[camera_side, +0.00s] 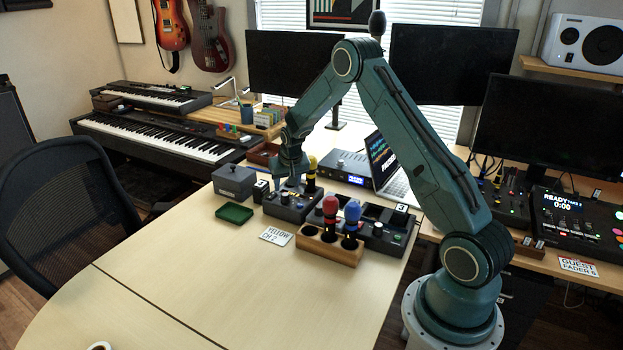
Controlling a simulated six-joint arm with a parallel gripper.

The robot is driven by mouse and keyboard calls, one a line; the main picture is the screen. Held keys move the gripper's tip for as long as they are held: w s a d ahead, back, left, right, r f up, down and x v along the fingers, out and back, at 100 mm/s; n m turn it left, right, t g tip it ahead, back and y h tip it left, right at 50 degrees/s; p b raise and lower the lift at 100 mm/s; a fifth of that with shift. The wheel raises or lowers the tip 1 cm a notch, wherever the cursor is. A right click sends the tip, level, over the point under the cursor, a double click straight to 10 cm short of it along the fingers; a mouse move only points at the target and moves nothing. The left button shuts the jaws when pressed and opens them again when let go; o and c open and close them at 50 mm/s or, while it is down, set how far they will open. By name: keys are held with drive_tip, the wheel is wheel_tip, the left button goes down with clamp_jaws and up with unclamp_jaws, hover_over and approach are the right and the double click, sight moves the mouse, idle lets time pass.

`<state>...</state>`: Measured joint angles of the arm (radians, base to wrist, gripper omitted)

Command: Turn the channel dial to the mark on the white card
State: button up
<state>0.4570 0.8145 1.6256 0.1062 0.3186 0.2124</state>
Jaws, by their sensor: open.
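The white card (276,236) lies on the pale table and reads "YELLOW CH 2". My gripper (292,181) points down, open, low over the left part of a dark grey unit (292,207). Small knobs show on the unit's front, but the channel dial and its marks are too small to make out; my fingers may hide part of it. I cannot tell whether the fingers touch a knob. A yellow-topped microphone (312,163) stands upright just right of my gripper.
A wooden block (328,250) holds a red (330,206) and a blue microphone (352,212) in front of the units. A green tray (234,213) and a grey box (234,181) stand left. A laptop (393,185) is behind.

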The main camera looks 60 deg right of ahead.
drive_tip(key=v, duration=0.8)
idle(0.4)
drive_tip(key=s+a+r+n+t+y, duration=0.1)
drive_tip(key=s+a+r+n, duration=0.1)
drive_tip(key=s+a+r, duration=0.55)
drive_tip(key=s+a+r+n, duration=0.2)
drive_tip(key=s+a+r, duration=0.2)
drive_tip(key=a+r, duration=0.55)
drive_tip(key=s+a+n, duration=0.1)
drive_tip(key=s+a, duration=0.2)
drive_tip(key=s, duration=0.3)
drive_tip(key=s+a+r+n+y, duration=0.1)
drive_tip(key=s+a, duration=0.2)
drive_tip(key=s, duration=0.4)
drive_tip(key=s+a+n+t+y, duration=0.1)
drive_tip(key=s+a+n, duration=0.1)
drive_tip(key=s, duration=0.4)
drive_tip(key=shift+s+a+r, duration=0.25)
drive_tip(key=shift+s+a, duration=0.1)
drive_tip(key=shift+a, duration=0.25)
drive_tip(key=shift+c, duration=0.5)
